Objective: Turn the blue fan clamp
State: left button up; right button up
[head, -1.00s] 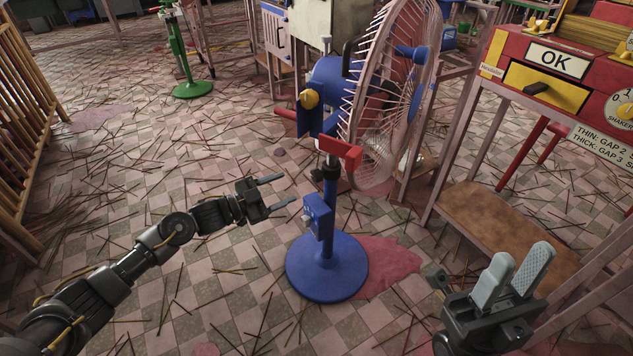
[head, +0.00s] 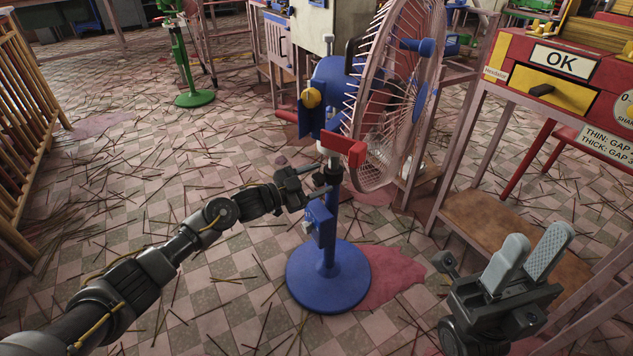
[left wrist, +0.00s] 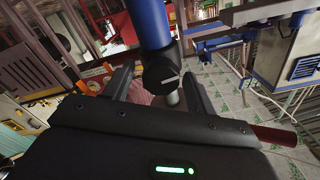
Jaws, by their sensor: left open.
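The blue fan (head: 335,85) stands on a blue pole with a round base (head: 328,277). A red lever (head: 343,149) sticks out above a black collar (head: 332,173) on the pole. A small blue box (head: 319,222) sits lower on the pole. My left gripper (head: 322,187) is open at the pole, by the collar and below the red lever. In the left wrist view the black collar (left wrist: 163,77) shows between its spread fingers (left wrist: 158,92); contact cannot be told. My right gripper (head: 536,250) is open and empty at the lower right, well away from the fan.
A red cabinet (head: 515,48) with an OK sign and a brown lower shelf (head: 500,222) stand at the right. A wooden rack (head: 25,130) is at the left. A green stand (head: 190,98) is behind. Thin sticks litter the tiled floor.

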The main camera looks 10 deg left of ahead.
pick_arm(q)
jog(key=c, duration=1)
jog(key=shift+m, duration=0.8)
jog(key=m, duration=0.4)
jog(key=o, duration=1)
jog(key=shift+d, duration=0.1)
jog(key=shift+s, duration=0.1)
